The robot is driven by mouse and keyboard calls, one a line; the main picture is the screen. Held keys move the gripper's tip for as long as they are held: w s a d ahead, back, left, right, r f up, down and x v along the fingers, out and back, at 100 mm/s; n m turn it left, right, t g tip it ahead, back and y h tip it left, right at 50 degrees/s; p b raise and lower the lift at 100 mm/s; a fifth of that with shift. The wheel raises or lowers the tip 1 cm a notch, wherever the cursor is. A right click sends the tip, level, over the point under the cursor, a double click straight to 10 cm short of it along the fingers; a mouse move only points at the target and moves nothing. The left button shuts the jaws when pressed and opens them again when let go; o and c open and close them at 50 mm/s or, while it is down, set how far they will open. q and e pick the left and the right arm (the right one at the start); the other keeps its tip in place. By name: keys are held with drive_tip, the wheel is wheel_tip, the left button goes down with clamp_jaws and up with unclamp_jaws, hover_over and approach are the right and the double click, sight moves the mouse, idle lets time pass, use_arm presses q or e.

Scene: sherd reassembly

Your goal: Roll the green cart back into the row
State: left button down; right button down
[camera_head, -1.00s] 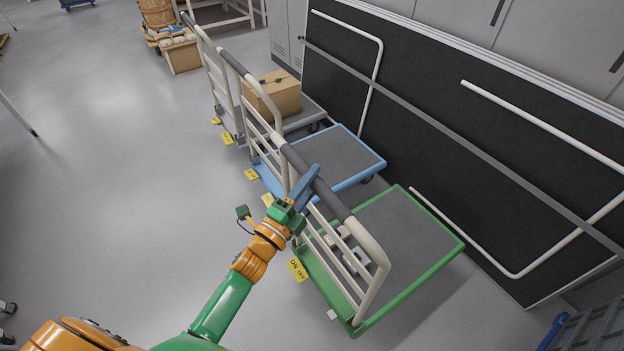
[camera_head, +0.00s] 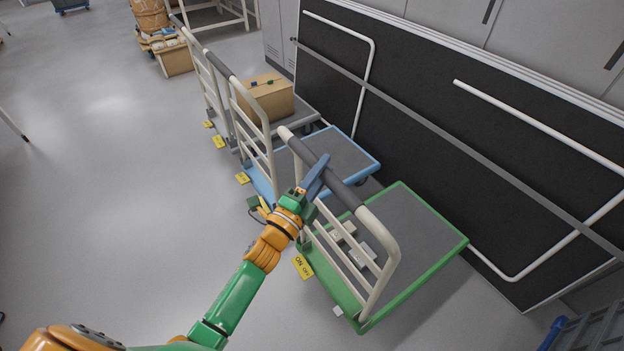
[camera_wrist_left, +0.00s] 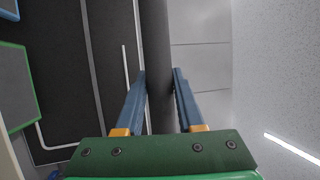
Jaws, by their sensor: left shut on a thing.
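The green cart (camera_head: 428,222) stands at the near end of the row, with a grey deck, green rim and cream push handle (camera_head: 381,232). My left gripper (camera_head: 318,172) is shut on the dark grip of that handle. In the left wrist view the gripper's two blue fingers (camera_wrist_left: 159,82) lie on either side of the dark bar (camera_wrist_left: 157,40). Small light-coloured items (camera_head: 357,250) lie on the cart's deck behind the handle bars. A yellow ON/OFF pedal (camera_head: 303,266) sticks out at its handle end. My right gripper is out of view.
A blue cart (camera_head: 350,152) stands just beyond the green one, and a grey cart with a cardboard box (camera_head: 266,98) beyond that. A black panel (camera_head: 420,150) with white rails runs along the right. Open floor (camera_head: 130,190) lies to the left.

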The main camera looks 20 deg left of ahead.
use_arm(q)
drive_tip(key=shift+d+r, duration=0.1)
drive_tip(key=shift+r, duration=0.1)
drive_tip(key=c, duration=0.7)
unclamp_jaws()
drive_tip(key=shift+o, duration=0.9)
drive_tip(key=shift+w+f, duration=0.15)
drive_tip(key=v, duration=0.7)
drive_tip(key=shift+b, duration=0.4)
